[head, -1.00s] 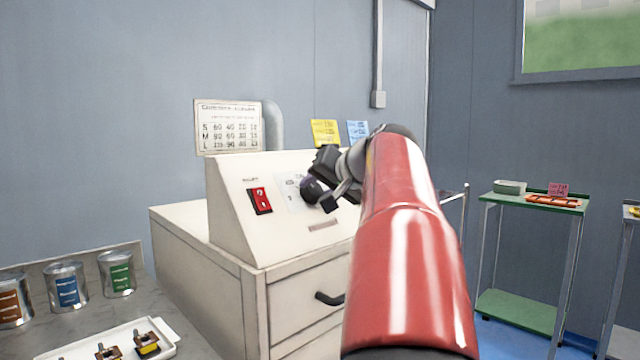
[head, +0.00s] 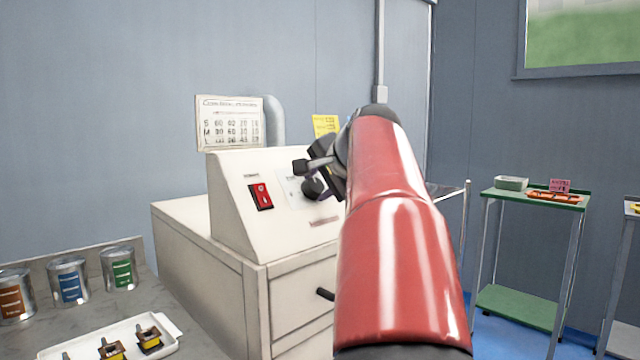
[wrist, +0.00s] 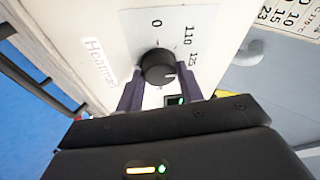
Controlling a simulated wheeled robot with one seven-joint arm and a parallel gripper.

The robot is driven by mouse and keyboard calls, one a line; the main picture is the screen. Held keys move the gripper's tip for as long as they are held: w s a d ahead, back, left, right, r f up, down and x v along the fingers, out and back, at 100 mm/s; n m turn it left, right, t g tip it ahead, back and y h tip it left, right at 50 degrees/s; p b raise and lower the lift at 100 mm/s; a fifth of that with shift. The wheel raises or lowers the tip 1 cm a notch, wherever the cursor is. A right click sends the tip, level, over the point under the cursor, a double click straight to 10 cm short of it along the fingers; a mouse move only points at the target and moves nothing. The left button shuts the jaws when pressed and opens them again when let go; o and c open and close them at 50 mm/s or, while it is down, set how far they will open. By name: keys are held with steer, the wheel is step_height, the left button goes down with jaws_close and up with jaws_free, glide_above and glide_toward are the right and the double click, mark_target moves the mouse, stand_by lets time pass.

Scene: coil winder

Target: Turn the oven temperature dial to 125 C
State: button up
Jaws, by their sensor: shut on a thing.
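The oven (head: 232,185) is a cream cabinet with a sloped front panel, left of centre in the head view. Its dark round temperature dial (head: 312,188) is partly covered by my gripper (head: 318,174). In the wrist view the dial (wrist: 157,67) sits between the two fingers of my gripper (wrist: 160,73), which is shut on it. The printed scale (wrist: 180,38) shows 0, 110 and 125. A small white pointer mark on the dial faces right and slightly down in this view, close to the 125 side. Any marks beyond 125 are hidden.
A red rocker switch (head: 260,196) is left of the dial. A dark drawer handle (head: 325,294) sticks out below. Cans (head: 69,280) and a white tray (head: 168,328) stand at left. A green shelf cart (head: 535,198) stands right.

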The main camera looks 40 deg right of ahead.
stand_by(0.3)
steer(key=o, duration=1)
steer(key=v, duration=0.7)
steer(key=shift+s+r, duration=0.15)
steer(key=shift+s, duration=0.2)
steer(key=shift+a, duration=0.1)
